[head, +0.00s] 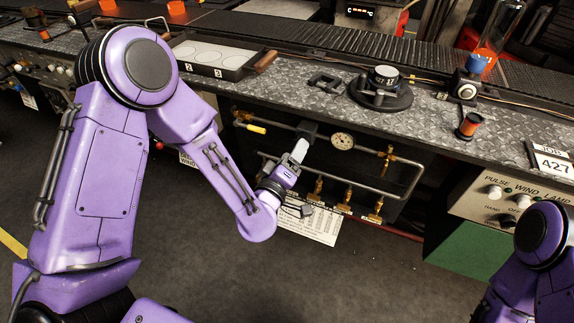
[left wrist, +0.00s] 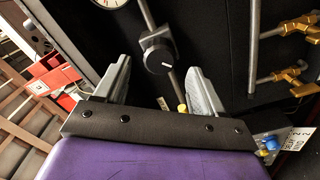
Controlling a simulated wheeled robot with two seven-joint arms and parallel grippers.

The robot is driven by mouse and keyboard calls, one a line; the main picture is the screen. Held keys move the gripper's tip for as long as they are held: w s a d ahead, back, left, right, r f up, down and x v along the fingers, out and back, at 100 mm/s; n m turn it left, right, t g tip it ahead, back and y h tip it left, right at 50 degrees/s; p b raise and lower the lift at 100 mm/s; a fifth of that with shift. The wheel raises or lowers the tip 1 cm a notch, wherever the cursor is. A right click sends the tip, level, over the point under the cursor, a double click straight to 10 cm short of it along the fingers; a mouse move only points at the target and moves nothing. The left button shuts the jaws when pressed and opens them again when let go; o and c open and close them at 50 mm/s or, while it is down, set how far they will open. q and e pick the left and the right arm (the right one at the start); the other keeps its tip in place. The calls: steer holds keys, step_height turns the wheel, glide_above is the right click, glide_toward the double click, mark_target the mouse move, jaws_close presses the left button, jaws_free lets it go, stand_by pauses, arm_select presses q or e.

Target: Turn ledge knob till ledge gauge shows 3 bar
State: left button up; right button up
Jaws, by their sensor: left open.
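The ledge knob (left wrist: 158,58) is a round black knob with a white mark, on a grey block on a pipe below the bench top. The ledge gauge (head: 343,140) is a white dial to its right in the head view; its edge also shows in the left wrist view (left wrist: 107,2). I cannot read its needle. My left gripper (head: 301,150) is open in front of the knob. In the left wrist view its fingers (left wrist: 157,70) stand apart with the knob between and beyond them; I cannot tell contact. My right gripper is out of view.
Brass valves (head: 376,205) and a bent pipe rail lie right of and below the gripper. A printed sheet (head: 310,225) hangs beneath. The bench top above holds a tray (head: 210,57) and a round black fixture (head: 380,95). A control box (head: 505,195) stands right.

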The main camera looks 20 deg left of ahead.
arm_select(q)
steer(key=s+b, duration=0.1)
steer(key=s, duration=0.5)
steer(key=shift+s+a, duration=0.15)
steer(key=shift+s, duration=0.05)
steer(key=s+a+f+m+g+y+p, duration=0.1)
steer(key=s+a+f+m+g+p, duration=0.1)
steer(key=s+f+g, duration=0.3)
steer(key=s+a+f+m+g+p, duration=0.1)
steer(key=a+f+g, duration=0.15)
steer(key=f, duration=0.55)
steer(key=s+a+f+g+y+p, duration=0.1)
steer(key=s+a+f+g+p, duration=0.1)
steer(key=s, duration=0.7)
steer(key=s+a+f+m+g+y+p, duration=0.1)
steer(key=s+a+f+g+y+p, duration=0.1)
steer(key=s+a+f+g, duration=0.3)
steer(key=s+a+f, duration=0.1)
steer(key=s+f, duration=0.1)
steer(key=s, duration=0.2)
steer(key=shift+s, duration=0.35)
